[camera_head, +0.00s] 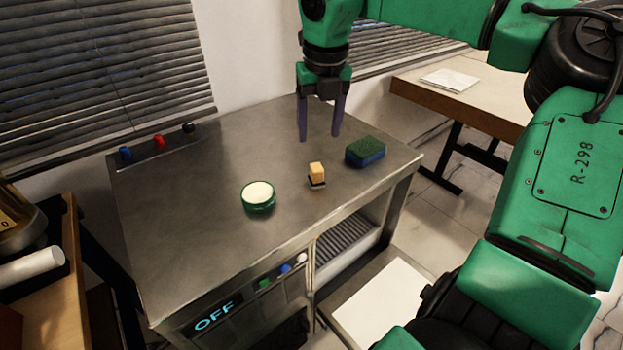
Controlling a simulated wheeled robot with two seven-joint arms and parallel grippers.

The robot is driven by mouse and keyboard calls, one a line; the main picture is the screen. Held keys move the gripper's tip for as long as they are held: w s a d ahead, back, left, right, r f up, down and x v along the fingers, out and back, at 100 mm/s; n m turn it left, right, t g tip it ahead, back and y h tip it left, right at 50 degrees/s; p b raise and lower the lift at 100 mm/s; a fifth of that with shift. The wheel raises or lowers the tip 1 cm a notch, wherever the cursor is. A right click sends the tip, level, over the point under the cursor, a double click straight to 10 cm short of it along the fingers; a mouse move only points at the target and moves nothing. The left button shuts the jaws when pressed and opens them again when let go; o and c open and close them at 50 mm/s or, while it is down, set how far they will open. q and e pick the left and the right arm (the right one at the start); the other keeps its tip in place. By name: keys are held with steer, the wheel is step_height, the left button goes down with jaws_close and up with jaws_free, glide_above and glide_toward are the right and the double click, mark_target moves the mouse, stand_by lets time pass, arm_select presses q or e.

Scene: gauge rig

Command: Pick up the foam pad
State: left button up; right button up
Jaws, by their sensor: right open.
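A block with a rough green top and blue sides (366,152), which looks like the foam pad, lies on the right part of the metal table (200,235). My right gripper (319,137) points down over the back of the table, to the left of the pad and farther back. Its two dark fingers are apart with nothing between them. It appears to be above the tabletop and clear of the pad. My left gripper is not in view.
A round green-rimmed gauge with a white face (258,197) is farther left. Blue, red and black knobs (158,142) line the back left edge. The table's left half is mostly bare.

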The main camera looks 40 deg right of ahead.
mark_target(317, 167)
steer(key=f, duration=0.4)
steer(key=w+f, duration=0.1)
steer(key=f, duration=0.3)
steer(key=f+p, duration=0.1)
steer(key=f, duration=0.2)
steer(key=shift+w+d+f, duration=0.2)
steer(key=shift+d+f, duration=0.15)
steer(key=shift+f, duration=0.05)
jaws_close()
